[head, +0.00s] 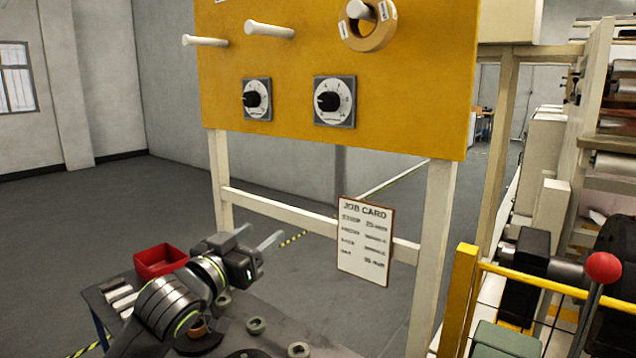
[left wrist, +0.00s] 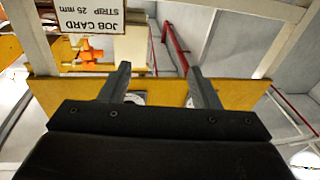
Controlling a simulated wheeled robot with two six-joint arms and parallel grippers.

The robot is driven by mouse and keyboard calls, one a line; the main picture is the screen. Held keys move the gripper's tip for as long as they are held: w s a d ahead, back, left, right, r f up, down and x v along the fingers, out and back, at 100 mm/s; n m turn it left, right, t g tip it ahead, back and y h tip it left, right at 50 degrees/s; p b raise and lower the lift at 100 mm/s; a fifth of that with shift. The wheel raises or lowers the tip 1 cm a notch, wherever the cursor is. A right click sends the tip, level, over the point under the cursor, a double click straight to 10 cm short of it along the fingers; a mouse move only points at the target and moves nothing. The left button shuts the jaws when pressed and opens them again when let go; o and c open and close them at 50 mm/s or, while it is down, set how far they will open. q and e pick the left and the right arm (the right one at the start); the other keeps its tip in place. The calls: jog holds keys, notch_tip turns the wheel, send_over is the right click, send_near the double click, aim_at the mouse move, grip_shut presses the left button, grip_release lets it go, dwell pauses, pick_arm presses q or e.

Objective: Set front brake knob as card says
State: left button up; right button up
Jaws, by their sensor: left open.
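Two round dials with black knobs sit low on the yellow panel (head: 300,125): a left dial (head: 257,99) and a right dial (head: 334,101). Both knobs appear to point left. Their captions are too small to read, so I cannot tell which is the front brake. The job card (head: 365,240) hangs on the crossbar below; its STRIP 25 mm line reads in the left wrist view (left wrist: 90,14), upside down, but other lines are blurred. My left gripper (head: 266,231) is open and empty, below the panel and left of the card. My right gripper is not in view.
Pegs stick out above the dials, one carrying a tan ring (head: 369,33). A dark table (head: 300,335) below holds a red bin (head: 158,261) and several small rings. A yellow rail (head: 540,284) and a red-balled lever (head: 603,268) stand at right.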

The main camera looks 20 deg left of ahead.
pick_arm(q)
notch_tip(320, 180, up, 15)
jog(key=s+d+m+t+h, duration=0.2)
jog(key=s+d+h, duration=0.1)
jog(key=h, duration=0.2)
jog(key=p, duration=0.6)
send_near(324, 106)
jog(key=x, duration=0.7)
jog(key=shift+d+r, duration=0.15)
jog(key=shift+r, duration=0.05)
jog(key=shift+w+d+r+y+p, duration=0.1)
jog(key=shift+w+d+y+p, duration=0.1)
jog(key=shift+w, duration=0.1)
jog(key=shift+w+d+r+y+p, duration=0.1)
jog(key=shift+w+p, duration=0.1)
jog(key=shift+w, duration=0.15)
jog(key=shift+f, duration=0.1)
jog(key=c, duration=1)
jog(key=shift+a+m, duration=0.1)
jog(key=shift+m, duration=0.2)
